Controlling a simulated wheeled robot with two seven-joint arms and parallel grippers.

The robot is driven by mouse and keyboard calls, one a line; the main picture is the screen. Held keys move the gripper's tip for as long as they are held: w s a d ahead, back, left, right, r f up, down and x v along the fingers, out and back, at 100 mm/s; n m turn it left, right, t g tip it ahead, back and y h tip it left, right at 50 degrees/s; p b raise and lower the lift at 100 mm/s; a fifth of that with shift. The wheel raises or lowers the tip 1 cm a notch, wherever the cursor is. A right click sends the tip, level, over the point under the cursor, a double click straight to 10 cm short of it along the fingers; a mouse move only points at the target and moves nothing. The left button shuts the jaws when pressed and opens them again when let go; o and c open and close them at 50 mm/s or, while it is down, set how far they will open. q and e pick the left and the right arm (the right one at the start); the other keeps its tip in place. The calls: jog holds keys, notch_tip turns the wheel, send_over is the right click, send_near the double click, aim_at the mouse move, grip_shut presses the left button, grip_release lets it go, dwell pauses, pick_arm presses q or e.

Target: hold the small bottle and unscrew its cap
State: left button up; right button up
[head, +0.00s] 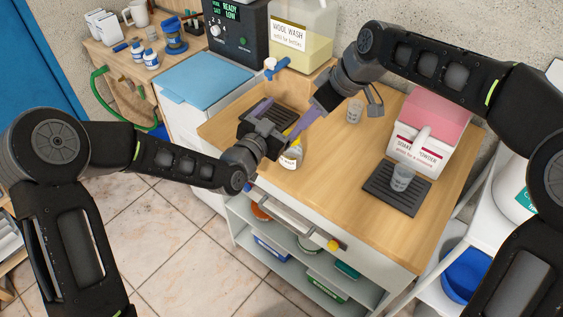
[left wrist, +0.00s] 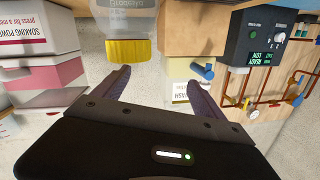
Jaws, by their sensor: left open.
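The small bottle (head: 291,158), with a pale label and a yellow cap, stands near the front edge of the wooden top. The left wrist view shows its yellow cap (left wrist: 127,51) large and inverted, just beyond the left-hand finger. My left gripper (head: 291,108) is open, its purple fingers spread and nothing between them. The bottle is beside its fingers, not between them. My right gripper (head: 323,102) hangs above the top, behind the bottle and apart from it. Its fingers overlap in the head view, so its opening is unclear. The left arm partly hides the area beside the bottle.
A dark ribbed tray (head: 283,116) lies behind the left gripper. A clear cup (head: 355,111) stands at the back. A soaking powder box (head: 420,142) and another cup (head: 402,177) on a dark mat (head: 381,194) are on the right. The front middle of the top is clear.

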aim_at(286, 157)
pick_arm(q)
jog(key=shift+n+g+h, duration=0.3)
jog(key=shift+n+g, duration=0.5)
jog(key=shift+n, duration=0.1)
jog(key=s+f, duration=0.1)
jog(key=s+d+f, duration=0.1)
jog(key=s+f, duration=0.1)
jog(key=s+d+f, duration=0.1)
jog(key=f, duration=0.1)
jog(key=shift+s+d+f, duration=0.1)
jog(key=shift+s+f, duration=0.05)
jog(key=shift+s, duration=0.15)
jog(key=shift+t, duration=0.7)
jog(key=f, duration=0.1)
jog(key=s+a+f, duration=0.1)
jog(key=a+f, duration=0.1)
jog(key=f, duration=0.1)
jog(key=shift+s+f, duration=0.1)
jog(key=shift+s, duration=0.3)
jog(key=shift+s+a+f+n+t, duration=0.2)
jog(key=shift+s+f+n+t, duration=0.1)
jog(key=shift+s, duration=0.2)
jog(key=shift+w, duration=0.1)
jog(key=shift+x, duration=3.85)
jog(key=shift+r, duration=0.1)
jog(key=shift+c, duration=0.2)
